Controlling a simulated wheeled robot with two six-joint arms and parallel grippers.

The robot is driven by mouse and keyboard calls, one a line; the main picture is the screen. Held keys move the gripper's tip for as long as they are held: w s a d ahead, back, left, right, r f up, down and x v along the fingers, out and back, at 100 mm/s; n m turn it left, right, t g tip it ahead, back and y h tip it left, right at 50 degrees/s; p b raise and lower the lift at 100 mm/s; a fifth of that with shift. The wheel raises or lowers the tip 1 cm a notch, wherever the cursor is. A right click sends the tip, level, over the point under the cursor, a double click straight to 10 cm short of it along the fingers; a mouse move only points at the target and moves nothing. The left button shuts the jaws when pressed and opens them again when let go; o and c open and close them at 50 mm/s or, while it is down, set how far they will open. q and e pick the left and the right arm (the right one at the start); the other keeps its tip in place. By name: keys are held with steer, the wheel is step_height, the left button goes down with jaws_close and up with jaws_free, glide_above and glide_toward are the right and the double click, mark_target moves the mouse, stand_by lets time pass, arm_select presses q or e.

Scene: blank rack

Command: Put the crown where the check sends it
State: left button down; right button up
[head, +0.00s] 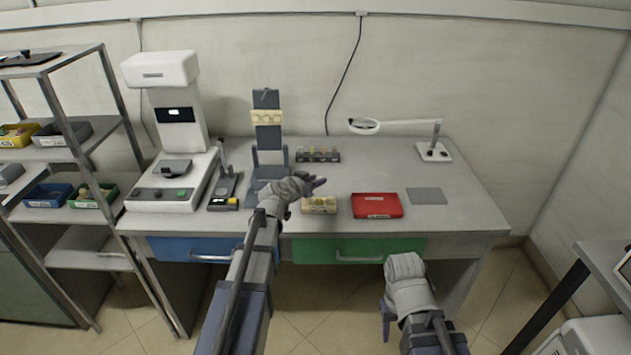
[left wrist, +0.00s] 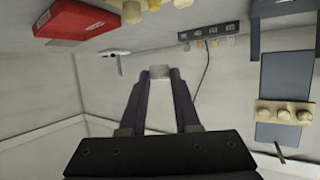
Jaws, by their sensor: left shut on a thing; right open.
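My left gripper (head: 318,184) is above the front middle of the bench. In the left wrist view, its fingers are shut on a small whitish piece, which looks like the crown (left wrist: 160,71). The crown cannot be made out in the head view. A cream tooth model (head: 318,205) sits on the bench just below the gripper in the picture, beside a red tray (head: 376,206). Another tooth model (head: 267,117) is mounted on an upright grey stand (head: 266,98). My right gripper (head: 386,318) is open and low, in front of the green drawer.
A white machine (head: 165,130) with a small display and a gauge (head: 224,188) stand at left. A small rack (head: 318,155) is behind. A grey mat (head: 427,196) and magnifier lamp (head: 434,150) are right. Blue (head: 195,249) and green (head: 357,250) drawers are shut. Shelving (head: 60,140) holds bins.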

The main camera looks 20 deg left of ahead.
arm_select(q)
steer(key=b, duration=0.5)
glide_above(315, 207)
steer(key=shift+w+d+f, duration=0.1)
steer(key=shift+w+f, duration=0.05)
steer(key=shift+f, duration=2.6)
steer(key=shift+f+b, duration=0.6)
steer(key=shift+b, duration=0.1)
steer(key=shift+r+p, duration=0.35)
steer(key=shift+f+b, duration=0.6)
steer(key=c, duration=0.5)
jaws_free()
steer(key=shift+c, duration=0.2)
steer(key=shift+r, duration=0.1)
steer(key=p+v, duration=0.3)
steer(key=v, duration=0.4)
steer(key=shift+s+r, duration=0.15)
steer(key=shift+s, duration=0.3)
